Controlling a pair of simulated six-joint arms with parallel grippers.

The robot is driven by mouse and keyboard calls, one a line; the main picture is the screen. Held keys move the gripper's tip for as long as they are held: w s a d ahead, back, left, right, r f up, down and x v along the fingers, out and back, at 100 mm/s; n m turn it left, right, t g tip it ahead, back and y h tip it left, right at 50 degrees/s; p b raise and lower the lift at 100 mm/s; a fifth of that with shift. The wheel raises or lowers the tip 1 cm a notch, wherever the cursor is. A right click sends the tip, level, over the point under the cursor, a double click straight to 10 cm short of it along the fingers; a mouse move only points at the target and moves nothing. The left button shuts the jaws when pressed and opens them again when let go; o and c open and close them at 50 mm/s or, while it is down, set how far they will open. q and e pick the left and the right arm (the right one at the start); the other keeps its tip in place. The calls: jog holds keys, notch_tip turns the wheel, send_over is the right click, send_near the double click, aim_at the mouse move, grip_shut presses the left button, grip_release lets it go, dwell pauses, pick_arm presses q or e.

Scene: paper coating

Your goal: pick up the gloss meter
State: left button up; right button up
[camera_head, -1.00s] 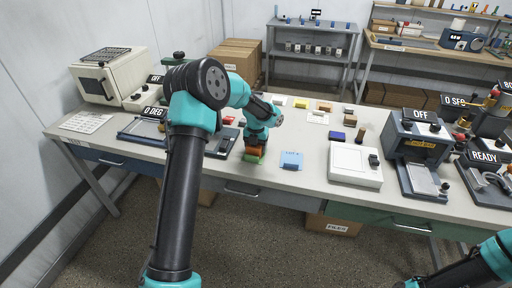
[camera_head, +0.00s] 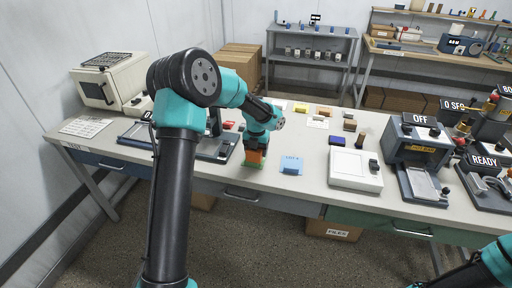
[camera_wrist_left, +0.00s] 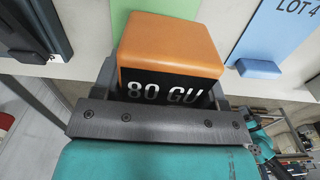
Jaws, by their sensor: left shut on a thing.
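The gloss meter is an orange-topped block (camera_head: 255,157) with a dark face reading "80 GU". In the head view it is at the front part of the bench, left of the blue "LOT 4" card (camera_head: 291,165). In the wrist view its orange top (camera_wrist_left: 170,45) fills the middle, between the fingers. My left gripper (camera_head: 257,146) points down and is shut on it. The meter's underside is hidden in the wrist view, and I cannot tell whether it is clear of the bench. My right arm shows at the lower right, but its gripper is out of view.
A white box-like device (camera_head: 355,168) stands right of the card. A dark blue-grey machine marked OFF (camera_head: 418,145) is farther right. A dark flat apparatus (camera_head: 215,148) lies just left of my gripper. Small coloured blocks sit behind. The bench's front edge is close.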

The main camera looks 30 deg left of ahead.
pick_arm(q)
jog(key=s+d+r, duration=0.1)
jog(key=s+d, duration=0.5)
jog(key=s, duration=0.4)
jog(key=shift+s+d, duration=0.15)
